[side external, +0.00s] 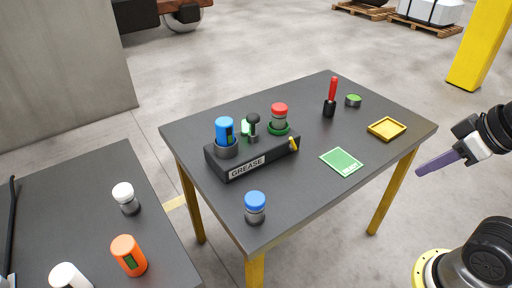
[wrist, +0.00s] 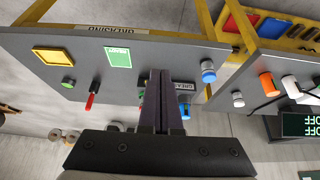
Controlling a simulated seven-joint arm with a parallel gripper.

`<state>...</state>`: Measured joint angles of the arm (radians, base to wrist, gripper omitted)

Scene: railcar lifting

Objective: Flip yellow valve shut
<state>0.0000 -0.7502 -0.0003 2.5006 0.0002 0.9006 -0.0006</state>
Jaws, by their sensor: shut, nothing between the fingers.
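The yellow valve (side external: 293,145) is a small yellow lever at the right end of the black grease box (side external: 262,161) in the side external view. It looks tilted, but it is too small to tell its exact setting. My gripper (side external: 420,171) is at the right, off the table's right edge and well apart from the valve. Its purple fingers are together and empty. In the wrist view, the shut fingers (wrist: 160,75) cover part of the grease box (wrist: 184,87), and I cannot make out the valve there.
The box holds a blue bottle (side external: 225,132) and a red-capped jar (side external: 279,115). A red-handled tool (side external: 331,95), green tin (side external: 353,100), yellow tray (side external: 387,128), green card (side external: 341,161) and blue-capped jar (side external: 255,207) stand around it.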

